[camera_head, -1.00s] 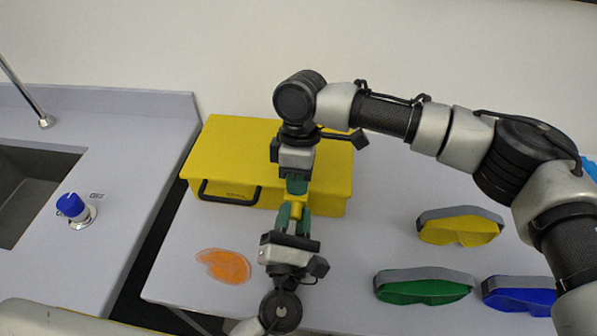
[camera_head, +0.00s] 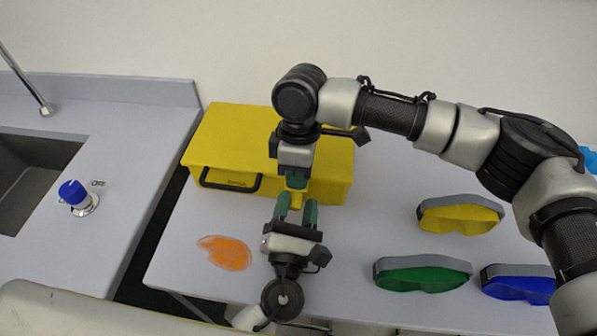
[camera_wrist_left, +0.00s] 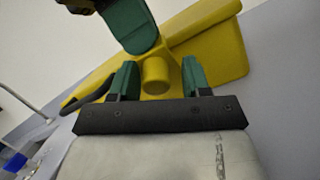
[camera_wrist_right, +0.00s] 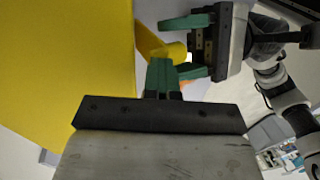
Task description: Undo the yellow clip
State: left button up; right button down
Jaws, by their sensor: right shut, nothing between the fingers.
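A small yellow piece with a round end, which looks like the yellow clip (camera_head: 297,197), is in front of the yellow case (camera_head: 225,140). Its round end faces my left gripper in the left wrist view (camera_wrist_left: 156,75). I cannot tell whether it joins the case. My left gripper (camera_head: 297,208) is open, its green fingers spread on either side of the round end with gaps. My right gripper (camera_head: 296,183) points down just above the piece and is shut and empty. Its fingers (camera_wrist_right: 160,76) hide part of the piece in the right wrist view.
The case has a black handle (camera_head: 229,181). An orange flat patch (camera_head: 224,252) lies front left on the table. Yellow (camera_head: 458,217), green (camera_head: 422,275) and blue (camera_head: 518,284) goggles lie at right. A sink (camera_head: 35,175) and blue-topped tap knob (camera_head: 73,194) are at left.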

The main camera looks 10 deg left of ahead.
pick_arm(q)
jog(key=shift+w+a+r, duration=0.15)
jog(key=shift+a+r, duration=0.2)
jog(key=shift+r, duration=0.05)
pick_arm(e)
jog(key=shift+s+f, duration=0.15)
jog(key=shift+f, duration=0.1)
